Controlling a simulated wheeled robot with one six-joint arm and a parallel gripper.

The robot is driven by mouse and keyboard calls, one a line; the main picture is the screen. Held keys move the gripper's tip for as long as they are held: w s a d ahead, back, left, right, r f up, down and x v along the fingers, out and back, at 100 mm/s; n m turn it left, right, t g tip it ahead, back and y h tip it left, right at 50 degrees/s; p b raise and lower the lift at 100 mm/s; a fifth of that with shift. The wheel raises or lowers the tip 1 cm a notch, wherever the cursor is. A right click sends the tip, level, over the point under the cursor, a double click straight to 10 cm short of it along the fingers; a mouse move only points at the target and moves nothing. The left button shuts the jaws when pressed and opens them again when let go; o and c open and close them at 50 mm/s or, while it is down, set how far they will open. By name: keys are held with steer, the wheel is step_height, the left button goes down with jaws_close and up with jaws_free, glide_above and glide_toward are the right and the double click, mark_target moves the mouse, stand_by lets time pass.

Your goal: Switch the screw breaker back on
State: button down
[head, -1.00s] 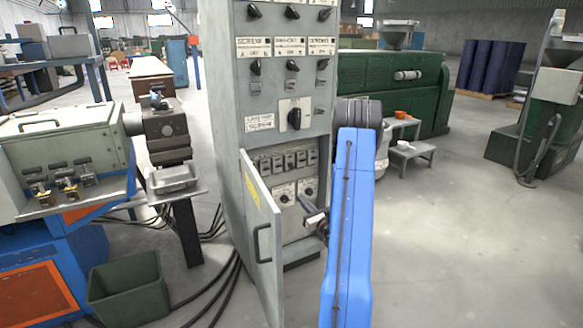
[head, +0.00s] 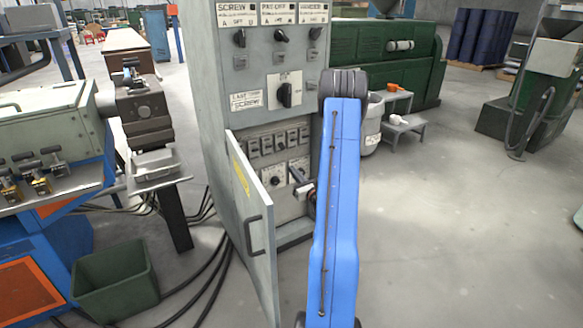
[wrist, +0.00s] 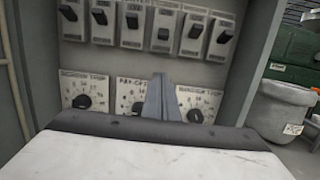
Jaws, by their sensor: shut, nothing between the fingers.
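The open grey cabinet (head: 262,115) shows a row of several breakers (head: 278,143) behind its swung-out lower door (head: 255,225). In the wrist view the black toggles of the breakers (wrist: 163,33) run across the top. The fourth from the left seems to sit lower on its plate than its neighbours. The labels are too blurred to tell which is the screw breaker. My gripper (wrist: 160,80) is shut and empty, in front of the dial row below the breakers, with its tips under the middle toggles. In the head view my blue arm partly hides it.
Numbered dials, including a left one (wrist: 82,101), sit below the breakers. The cabinet's side walls bound the recess. The door stands open left of my arm. A grey bin (wrist: 283,110) stands right of the cabinet.

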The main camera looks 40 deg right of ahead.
mark_target(280, 143)
steer(key=x, duration=0.9)
steer(key=shift+a, duration=0.1)
steer(key=shift+s+a+r, duration=0.1)
steer(key=shift+s+r, duration=0.45)
steer(key=shift+r, duration=0.3)
steer(key=shift+s+a+r, duration=0.15)
steer(key=shift+s+r, duration=0.35)
steer(key=shift+r, duration=0.35)
